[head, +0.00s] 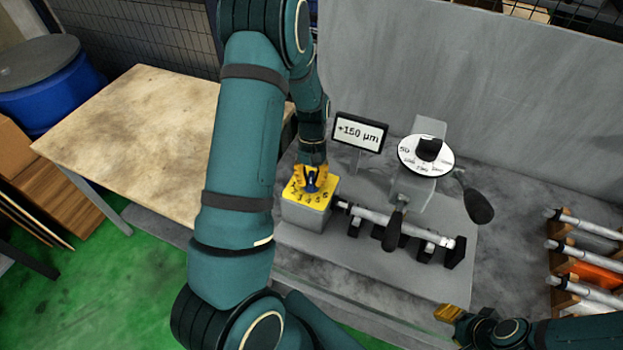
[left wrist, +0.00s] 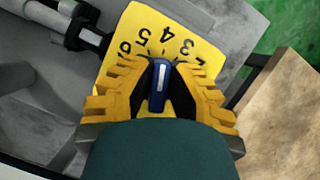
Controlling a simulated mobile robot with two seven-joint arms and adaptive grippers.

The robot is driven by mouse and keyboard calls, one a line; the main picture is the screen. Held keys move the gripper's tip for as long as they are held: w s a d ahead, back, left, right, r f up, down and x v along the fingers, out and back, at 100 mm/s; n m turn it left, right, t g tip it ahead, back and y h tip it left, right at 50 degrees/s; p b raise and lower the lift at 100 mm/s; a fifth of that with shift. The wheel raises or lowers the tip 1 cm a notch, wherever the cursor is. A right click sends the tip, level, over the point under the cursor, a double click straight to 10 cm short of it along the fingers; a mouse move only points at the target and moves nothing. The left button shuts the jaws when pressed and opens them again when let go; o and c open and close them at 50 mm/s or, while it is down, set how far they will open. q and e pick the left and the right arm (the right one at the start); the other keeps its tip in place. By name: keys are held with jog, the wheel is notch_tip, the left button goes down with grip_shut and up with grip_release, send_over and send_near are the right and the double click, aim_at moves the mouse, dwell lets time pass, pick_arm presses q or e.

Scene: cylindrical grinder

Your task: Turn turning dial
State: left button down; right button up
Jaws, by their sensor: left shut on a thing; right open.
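The turning dial is a small blue knob (left wrist: 159,86) with a white pointer line, on a yellow numbered plate (head: 326,190) atop a grey block (head: 304,216). In the left wrist view the pointer line aims up the picture, near the 5 and 4. My left gripper (head: 312,182) reaches down over the plate from above. Its yellow fingers (left wrist: 160,95) are shut on the blue knob, one on each side. My right gripper (head: 449,313) is at the lower right, open and empty, away from the dial.
A display (head: 360,132) reading +150 µm stands behind the dial. A white round scale (head: 426,155) with a black knob and a horizontal shaft (head: 400,226) are to the right. A wooden table (head: 140,135) is at left.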

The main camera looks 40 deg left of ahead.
pick_arm(q)
jog(key=shift+f+m, duration=0.1)
jog(key=shift+m, duration=0.3)
jog(key=c, duration=0.9)
grip_release()
jog(key=shift+c, duration=0.2)
jog(key=v, duration=1.2)
jog(key=shift+d, duration=0.1)
